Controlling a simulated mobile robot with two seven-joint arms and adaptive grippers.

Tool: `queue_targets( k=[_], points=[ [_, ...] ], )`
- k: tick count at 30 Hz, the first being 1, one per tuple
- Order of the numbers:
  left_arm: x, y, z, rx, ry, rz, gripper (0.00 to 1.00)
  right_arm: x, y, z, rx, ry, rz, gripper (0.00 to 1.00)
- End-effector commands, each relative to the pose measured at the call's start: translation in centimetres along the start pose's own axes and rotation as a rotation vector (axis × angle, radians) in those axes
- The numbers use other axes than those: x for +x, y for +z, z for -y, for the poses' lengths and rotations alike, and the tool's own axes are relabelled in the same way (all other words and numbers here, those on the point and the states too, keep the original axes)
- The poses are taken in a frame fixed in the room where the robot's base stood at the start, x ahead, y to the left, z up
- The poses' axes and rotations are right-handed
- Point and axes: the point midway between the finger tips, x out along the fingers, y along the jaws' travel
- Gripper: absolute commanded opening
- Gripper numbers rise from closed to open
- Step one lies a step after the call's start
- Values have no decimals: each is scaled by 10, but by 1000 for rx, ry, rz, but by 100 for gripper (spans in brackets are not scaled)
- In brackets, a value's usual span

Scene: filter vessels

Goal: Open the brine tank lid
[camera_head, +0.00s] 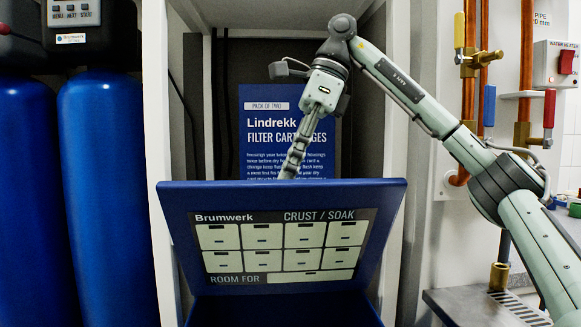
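The blue brine tank lid (176,205) stands raised and steeply tilted, with a labelled face turned toward me. The label reads "Brumwerk CRUST / SOAK". The lid's wide edge is at the top. Below it shows a dark blue part of the tank (285,312); the rest is cut off by the frame. My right gripper (291,172) points down behind the lid's top edge. Its fingers show as one narrow column and the tips are hidden behind the lid, so I cannot tell whether they are open or touch it. My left gripper is out of view.
A blue filter cartridge box (258,135) stands behind the lid in a pale cabinet (158,130). Tall blue vessels (105,190) stand at the left. Copper pipes with valves (525,80), a water heater switch (566,62) and a grey drain ledge (455,307) are at the right.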

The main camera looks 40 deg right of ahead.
Motion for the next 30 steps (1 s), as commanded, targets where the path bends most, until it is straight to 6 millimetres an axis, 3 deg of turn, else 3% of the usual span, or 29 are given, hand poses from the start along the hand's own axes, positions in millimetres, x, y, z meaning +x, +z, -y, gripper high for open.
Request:
queue_targets(
  k=[3,16,30],
  points=[
    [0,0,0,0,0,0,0,0,0,0,0,0,0,0],
    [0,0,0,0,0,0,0,-2,1,4,1,0,1,0],
    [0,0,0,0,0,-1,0,-18,10,74,2,0,0,0]
  ],
)
